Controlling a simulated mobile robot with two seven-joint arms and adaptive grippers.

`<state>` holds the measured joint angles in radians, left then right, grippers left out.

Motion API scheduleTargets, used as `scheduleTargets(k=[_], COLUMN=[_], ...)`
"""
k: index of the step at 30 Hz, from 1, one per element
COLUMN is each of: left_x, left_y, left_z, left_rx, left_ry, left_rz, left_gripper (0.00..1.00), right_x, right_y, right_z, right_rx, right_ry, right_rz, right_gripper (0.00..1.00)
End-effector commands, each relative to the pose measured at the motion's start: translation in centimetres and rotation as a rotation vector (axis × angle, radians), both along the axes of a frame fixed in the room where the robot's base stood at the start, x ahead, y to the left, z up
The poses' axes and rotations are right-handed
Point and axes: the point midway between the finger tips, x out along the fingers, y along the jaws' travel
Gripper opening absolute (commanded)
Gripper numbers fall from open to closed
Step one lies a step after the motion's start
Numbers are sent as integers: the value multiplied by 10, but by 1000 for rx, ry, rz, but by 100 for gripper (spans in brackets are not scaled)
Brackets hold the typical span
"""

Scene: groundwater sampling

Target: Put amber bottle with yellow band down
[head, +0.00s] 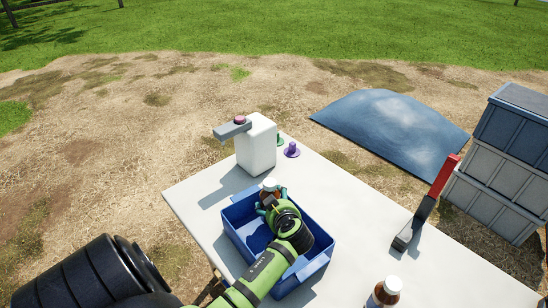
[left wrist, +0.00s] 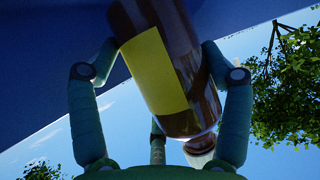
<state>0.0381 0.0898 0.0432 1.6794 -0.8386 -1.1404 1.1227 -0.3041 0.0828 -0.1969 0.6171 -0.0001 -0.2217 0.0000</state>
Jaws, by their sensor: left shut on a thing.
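The amber bottle with the yellow band (left wrist: 160,75) fills the middle of the left wrist view, with its white cap toward the lower right. My left gripper (left wrist: 155,75) is shut on it, with fingers on both sides of the glass. In the head view my left gripper (head: 272,201) is over the far part of a blue bin (head: 236,243). The bottle's white cap (head: 270,183) shows just beyond the fingers. The arm hides much of the bin's inside, and I cannot tell whether the bottle touches its floor. My right gripper is out of view.
A white table (head: 350,230) carries a white jug (head: 257,145), small purple (head: 291,149) and green pieces, a red-handled tool (head: 425,212) and another brown bottle (head: 382,295) at the front. Stacked crates (head: 505,170) stand right. The table is bare between bin and tool.

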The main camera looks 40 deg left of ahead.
Motion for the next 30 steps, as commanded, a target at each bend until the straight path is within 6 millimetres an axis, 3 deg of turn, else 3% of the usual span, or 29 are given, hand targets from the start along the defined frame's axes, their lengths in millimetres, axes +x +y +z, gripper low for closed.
scheduleTargets(k=[9, 19, 20, 21, 30], left_x=[0, 0, 0, 0, 0], left_y=[1, 0, 0, 0, 0], left_z=[-40, -40, -42, -41, -41], left_rx=[3, 0, -2, -1, -1], left_ry=[-1, -2, 1, 1, 1], left_rz=[-1, 0, 0, 0, 0], left_gripper=[30, 30, 82, 98, 100], right_x=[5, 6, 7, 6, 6], right_y=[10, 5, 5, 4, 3], right_z=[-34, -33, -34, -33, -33], right_rx=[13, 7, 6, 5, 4], right_ry=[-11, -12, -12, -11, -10], right_rz=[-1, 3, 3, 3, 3], right_gripper=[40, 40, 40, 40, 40])
